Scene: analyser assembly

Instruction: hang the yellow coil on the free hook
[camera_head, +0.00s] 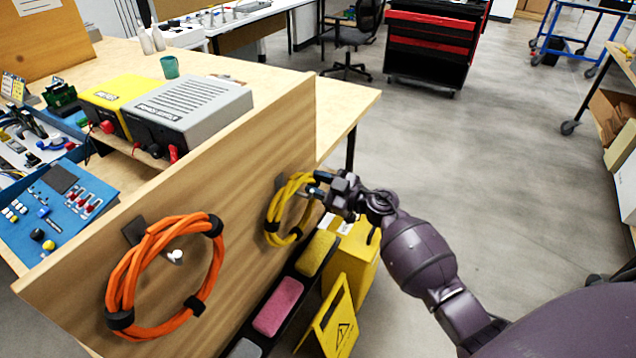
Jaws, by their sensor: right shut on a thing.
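The yellow coil (273,212) is a looped cable with dark ties, at the right part of the upright wooden panel. My right gripper (318,185) is shut on the upper right side of the coil. The coil is close against the panel face, beside a dark hook plate (279,183) partly hidden behind it. I cannot tell whether the coil rests on that hook. An orange coil (117,285) hangs on the panel's left part, by another dark hook plate (133,230). My left gripper is not in view.
Below the panel stand a dark rack with a pink block (278,306) and a yellow block (316,253), a yellow bin (355,262) and a yellow warning sign (330,325). A grey power supply (190,105) sits on the bench behind.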

